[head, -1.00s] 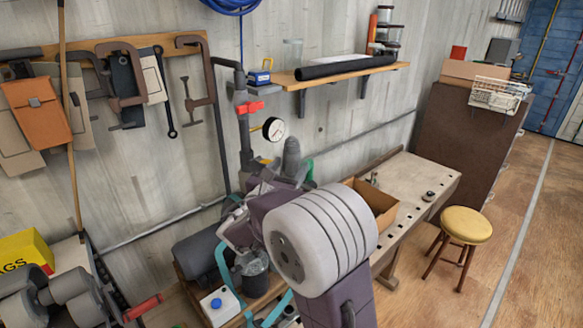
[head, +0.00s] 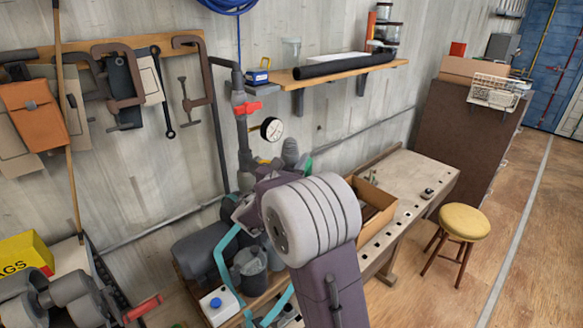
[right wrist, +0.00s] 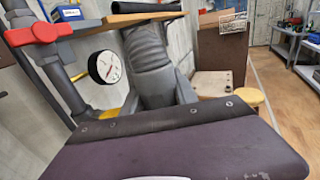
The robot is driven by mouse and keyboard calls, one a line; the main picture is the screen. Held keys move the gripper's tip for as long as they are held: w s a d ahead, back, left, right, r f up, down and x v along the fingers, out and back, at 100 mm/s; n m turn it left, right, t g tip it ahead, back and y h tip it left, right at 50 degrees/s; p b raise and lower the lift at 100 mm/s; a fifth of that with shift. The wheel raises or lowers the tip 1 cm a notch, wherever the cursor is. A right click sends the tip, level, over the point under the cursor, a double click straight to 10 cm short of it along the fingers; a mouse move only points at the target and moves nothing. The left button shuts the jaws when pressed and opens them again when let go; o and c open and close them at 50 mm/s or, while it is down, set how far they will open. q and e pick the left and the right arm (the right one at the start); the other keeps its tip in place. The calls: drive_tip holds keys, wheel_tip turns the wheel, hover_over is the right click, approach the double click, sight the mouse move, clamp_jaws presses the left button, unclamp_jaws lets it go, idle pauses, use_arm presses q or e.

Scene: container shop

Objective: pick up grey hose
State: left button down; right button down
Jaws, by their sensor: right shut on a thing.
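The grey hose (right wrist: 150,48) is a thick ribbed piece standing upright in the right wrist view. My right gripper (right wrist: 158,96) is shut on its lower part, with a grey finger on each side. The hose's lower end is hidden behind the gripper body. In the head view the rounded top of the hose (head: 290,152) shows just above my right wrist, and my arm covers the rest. My left gripper is not in view.
A pipe with a red valve handle (head: 248,107) and a pressure gauge (head: 271,128) stands close left of the hose. A wall shelf (head: 345,70) carries a black roll. A workbench (head: 410,185) with an open cardboard box (head: 378,212) lies to the right.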

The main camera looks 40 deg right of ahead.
drive_tip(key=shift+r, duration=0.1)
drive_tip(key=s+d+r+p, duration=0.2)
drive_tip(key=s+d+r, duration=0.4)
drive_tip(key=s+r, duration=0.4)
drive_tip(key=shift+r, duration=0.45)
drive_tip(key=shift+w+d, duration=0.1)
